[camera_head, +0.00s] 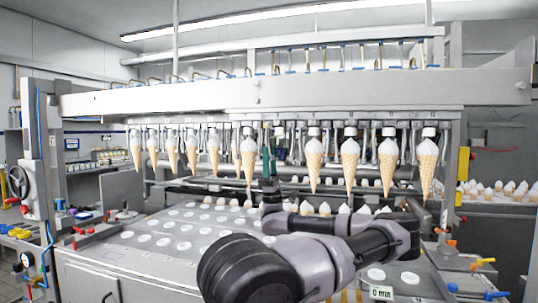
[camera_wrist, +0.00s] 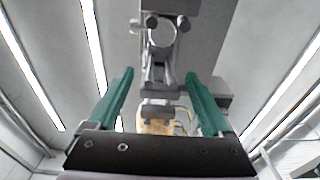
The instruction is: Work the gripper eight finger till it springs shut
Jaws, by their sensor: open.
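A long row of cone grippers hangs under the machine's beam, most with a wafer cone (camera_head: 313,165) held point down. One place near the middle (camera_head: 281,145) has no cone; it seems to be gripper eight, though no number is readable. My gripper (camera_head: 268,139) points up just left of that gap. In the wrist view my green fingers (camera_wrist: 159,76) are open and apart. Between them in the picture is a grey metal mechanism (camera_wrist: 161,78) with a round ring above and clamp-like pieces below. I cannot tell its depth or any contact. A tan piece (camera_wrist: 157,127) shows low behind my gripper's dark palm.
Hanging cones flank my gripper on both sides, close on the left. The beam (camera_head: 330,91) runs above. Below lies a metal deck (camera_head: 110,262) with white round lids. More cones stand on a conveyor (camera_head: 495,206) at right.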

